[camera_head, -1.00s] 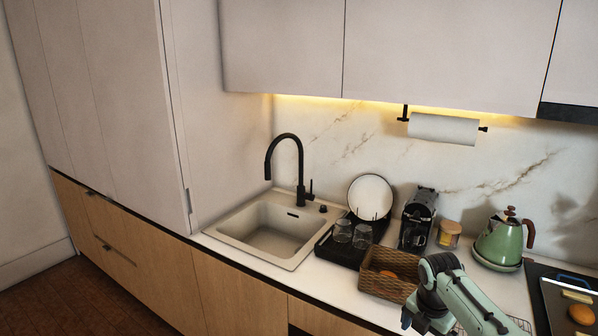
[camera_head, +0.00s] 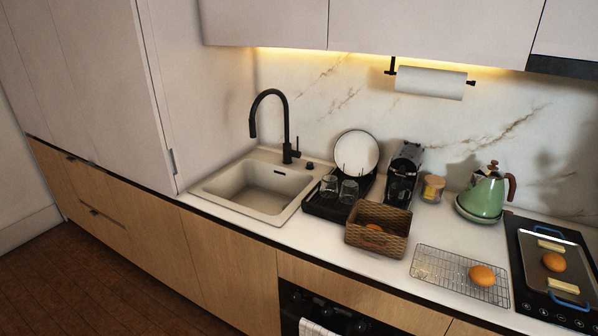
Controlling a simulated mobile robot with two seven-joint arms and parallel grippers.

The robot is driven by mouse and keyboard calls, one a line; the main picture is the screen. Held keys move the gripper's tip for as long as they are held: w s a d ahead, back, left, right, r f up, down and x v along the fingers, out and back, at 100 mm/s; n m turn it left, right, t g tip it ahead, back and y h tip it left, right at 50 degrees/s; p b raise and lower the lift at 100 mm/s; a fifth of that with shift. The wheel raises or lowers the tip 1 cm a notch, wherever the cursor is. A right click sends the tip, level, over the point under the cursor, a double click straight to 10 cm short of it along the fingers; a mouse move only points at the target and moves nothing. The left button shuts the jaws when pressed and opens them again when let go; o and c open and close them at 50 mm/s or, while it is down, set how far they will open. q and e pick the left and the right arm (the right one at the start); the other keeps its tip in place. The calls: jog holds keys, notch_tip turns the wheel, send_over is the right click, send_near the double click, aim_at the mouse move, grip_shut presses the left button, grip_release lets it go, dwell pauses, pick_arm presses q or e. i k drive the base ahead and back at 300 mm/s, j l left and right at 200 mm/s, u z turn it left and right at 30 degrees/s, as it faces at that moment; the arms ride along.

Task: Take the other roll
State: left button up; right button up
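One round orange-brown roll (camera_head: 482,275) sits on the right part of a wire cooling rack (camera_head: 436,272) on the counter. Another roll (camera_head: 553,261) lies on a tray with blue handles on the black hob, between pale sticks. A further orange-brown item, likely a roll (camera_head: 373,228), shows inside the woven basket (camera_head: 376,240), mostly hidden by its front wall. Neither of my grippers is in view.
A green kettle (camera_head: 484,195) stands behind the rack, with a small jar (camera_head: 432,188) and coffee machine (camera_head: 403,175) to its left. A dish rack (camera_head: 330,205) with glasses and a plate stands beside the sink (camera_head: 256,188). The tray (camera_head: 571,250) rests on the hob (camera_head: 521,262).

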aim_at(481, 275)
jog(key=z, duration=1.55)
jog(key=i+l+u, duration=0.35)
jog(key=l, duration=0.25)
jog(key=i+l+u, duration=0.2)
jog(key=k+l, duration=0.05)
jog(key=l, duration=0.05)
